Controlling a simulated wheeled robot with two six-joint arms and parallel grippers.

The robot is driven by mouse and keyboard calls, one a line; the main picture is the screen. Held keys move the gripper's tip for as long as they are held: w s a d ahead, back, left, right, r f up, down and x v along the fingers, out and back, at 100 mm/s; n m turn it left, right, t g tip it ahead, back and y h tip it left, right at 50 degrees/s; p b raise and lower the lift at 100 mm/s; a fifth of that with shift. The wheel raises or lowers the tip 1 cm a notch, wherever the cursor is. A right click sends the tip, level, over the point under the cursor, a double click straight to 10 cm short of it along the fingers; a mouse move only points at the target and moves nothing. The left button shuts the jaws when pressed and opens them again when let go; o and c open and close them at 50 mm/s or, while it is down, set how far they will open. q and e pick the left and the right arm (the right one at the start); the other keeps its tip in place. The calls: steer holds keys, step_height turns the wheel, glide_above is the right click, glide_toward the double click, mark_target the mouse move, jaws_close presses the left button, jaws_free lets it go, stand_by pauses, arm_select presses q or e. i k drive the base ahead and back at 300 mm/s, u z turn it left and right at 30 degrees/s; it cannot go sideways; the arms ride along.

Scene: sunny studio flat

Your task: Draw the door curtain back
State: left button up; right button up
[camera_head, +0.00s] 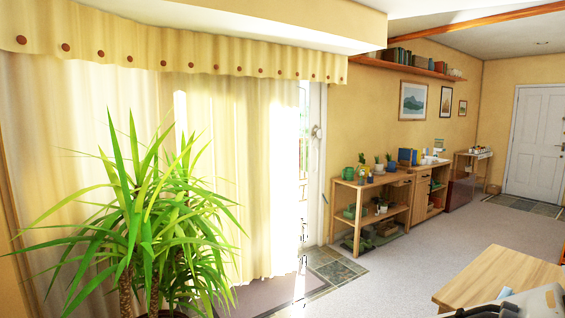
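The door curtain (232,160) is pale yellow and hangs in long folds under a scalloped valance (130,48) with brown buttons. It covers most of the glass door, and sunlight shines through it. Its right edge stops short of the white door frame (315,180), leaving a narrow bright strip of glass (304,135). Another stretch of curtain (60,130) hangs at the left. The plant hides part of the curtain's lower left. Neither of my grippers is in view.
A spiky potted plant (140,215) stands close in front of the curtain. Slate tiles (335,268) and a dark mat (262,296) lie by the door. A wooden shelf unit (368,205) stands right of it. A wooden table (495,278) is at lower right. Carpet (420,250) between is clear.

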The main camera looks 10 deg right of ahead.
mark_target(279, 100)
steer(key=z, duration=0.75)
steer(key=i, duration=5.45)
steer(key=u, duration=0.95)
